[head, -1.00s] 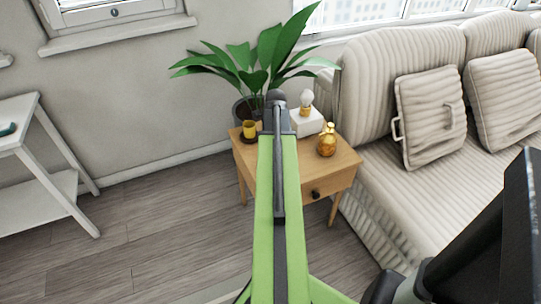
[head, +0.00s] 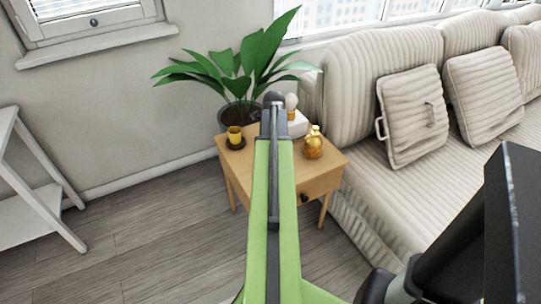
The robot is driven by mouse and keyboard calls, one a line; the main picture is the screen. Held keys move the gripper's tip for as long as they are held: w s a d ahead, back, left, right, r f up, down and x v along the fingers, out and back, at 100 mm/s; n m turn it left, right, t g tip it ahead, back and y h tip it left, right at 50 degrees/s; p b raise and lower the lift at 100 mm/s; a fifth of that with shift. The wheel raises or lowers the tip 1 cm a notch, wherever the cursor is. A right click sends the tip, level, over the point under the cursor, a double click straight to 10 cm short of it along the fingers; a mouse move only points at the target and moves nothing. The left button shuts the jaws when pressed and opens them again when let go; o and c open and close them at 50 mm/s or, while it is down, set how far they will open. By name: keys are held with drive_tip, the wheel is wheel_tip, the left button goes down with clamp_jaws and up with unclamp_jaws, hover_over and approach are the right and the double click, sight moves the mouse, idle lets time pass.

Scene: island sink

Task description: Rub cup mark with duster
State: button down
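A small yellow cup (head: 235,133) stands on a dark round coaster (head: 236,144) at the left of a wooden side table (head: 318,177). I cannot make out a cup mark on the tabletop, part of which is hidden behind my green arm. No duster is seen in the current view. My arm reaches up the middle of the picture, its dark far end overlapping the side table. My gripper does not show.
A potted plant (head: 240,75), a golden bottle (head: 313,143) and a white box (head: 298,124) are on or by the side table. A striped sofa (head: 350,85) stands right. A white table (head: 45,210) is at the left edge. Floor (head: 150,240) between is clear.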

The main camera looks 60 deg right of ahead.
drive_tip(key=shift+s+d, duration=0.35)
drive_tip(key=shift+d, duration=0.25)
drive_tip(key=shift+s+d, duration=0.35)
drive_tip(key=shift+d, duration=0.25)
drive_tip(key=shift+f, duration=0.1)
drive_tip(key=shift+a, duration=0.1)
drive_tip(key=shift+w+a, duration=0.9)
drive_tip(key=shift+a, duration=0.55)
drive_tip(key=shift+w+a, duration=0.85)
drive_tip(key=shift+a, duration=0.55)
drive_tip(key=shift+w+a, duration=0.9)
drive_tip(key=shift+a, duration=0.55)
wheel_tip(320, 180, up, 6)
drive_tip(key=p, duration=0.6)
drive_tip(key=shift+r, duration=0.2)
